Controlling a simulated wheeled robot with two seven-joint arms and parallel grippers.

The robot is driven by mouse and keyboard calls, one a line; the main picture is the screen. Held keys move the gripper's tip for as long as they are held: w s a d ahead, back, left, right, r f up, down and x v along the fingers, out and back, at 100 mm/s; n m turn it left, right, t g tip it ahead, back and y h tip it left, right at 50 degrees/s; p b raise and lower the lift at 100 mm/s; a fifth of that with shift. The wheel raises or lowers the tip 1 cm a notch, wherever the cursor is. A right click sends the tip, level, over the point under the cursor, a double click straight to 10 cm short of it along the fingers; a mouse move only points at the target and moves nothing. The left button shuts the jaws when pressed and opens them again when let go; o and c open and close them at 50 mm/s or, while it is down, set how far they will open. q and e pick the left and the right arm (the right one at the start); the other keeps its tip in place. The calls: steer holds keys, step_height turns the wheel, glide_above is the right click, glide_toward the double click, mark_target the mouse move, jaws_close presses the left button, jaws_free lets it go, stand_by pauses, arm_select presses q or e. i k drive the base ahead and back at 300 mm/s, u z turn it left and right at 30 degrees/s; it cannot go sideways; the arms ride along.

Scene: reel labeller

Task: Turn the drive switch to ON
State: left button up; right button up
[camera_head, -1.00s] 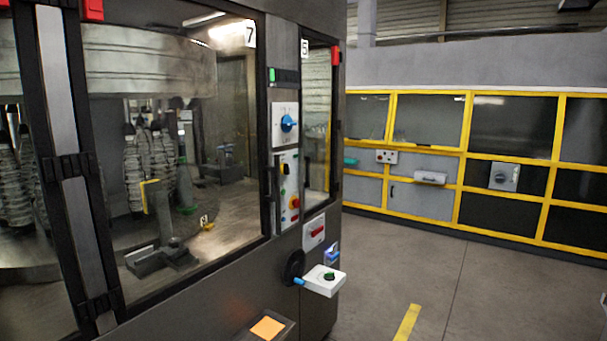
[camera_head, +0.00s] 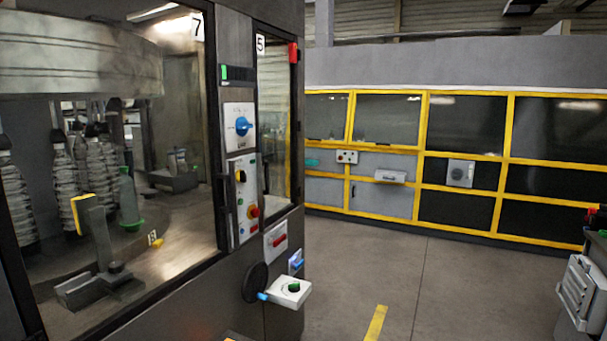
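No switch carries a readable drive label, so I cannot tell which one is the drive switch. A blue rotary knob (camera_head: 241,125) sits on a white plate on the machine's post. Lower right is a white plate with a red handle (camera_head: 278,239). A grey rotary switch (camera_head: 460,172) is on the far yellow-framed wall. Neither of my grippers is in view.
A white box with a green-topped black knob (camera_head: 292,288) juts out from the machine, beside a black disc (camera_head: 255,282). Glass doors (camera_head: 195,110) cover the machine's left. Open grey floor (camera_head: 440,280) lies to the right. A grey unit (camera_head: 582,285) stands at the right edge.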

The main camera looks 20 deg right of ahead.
mark_target(241, 176)
steer(key=z, duration=0.1)
steer(key=i, duration=1.3)
steer(key=u, duration=0.45)
